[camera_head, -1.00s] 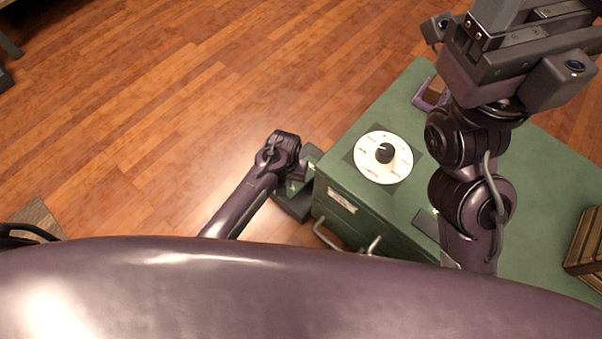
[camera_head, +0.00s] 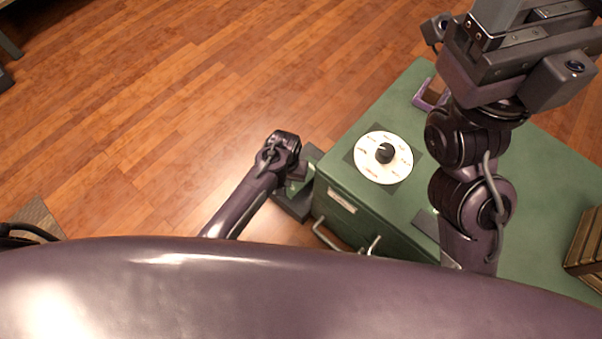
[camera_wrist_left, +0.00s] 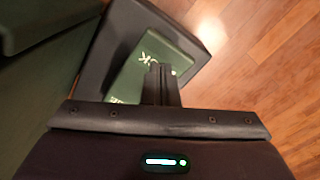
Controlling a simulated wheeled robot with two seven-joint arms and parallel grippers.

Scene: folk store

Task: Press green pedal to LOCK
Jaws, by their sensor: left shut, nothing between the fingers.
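The green pedal (camera_wrist_left: 143,62) sits in a dark frame (camera_wrist_left: 95,75) in the left wrist view, with white lettering on it that is partly hidden. My left gripper (camera_wrist_left: 161,70) is shut and empty, its fingertips over the pedal's face; I cannot tell whether they touch it. In the head view the pedal's dark base (camera_head: 291,206) shows on the floor beside the green cabinet, under my left wrist, which hides the fingers. My right gripper (camera_head: 535,55) is raised at the upper right, far from the pedal; its finger gap is unclear.
The green cabinet (camera_head: 345,225) stands right of the pedal, close to my left wrist. On its top are a white dial with a black knob (camera_head: 386,153) and a small purple item (camera_head: 427,96). A wooden crate (camera_head: 585,245) is at the right edge. The wooden floor (camera_head: 150,120) to the left is clear.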

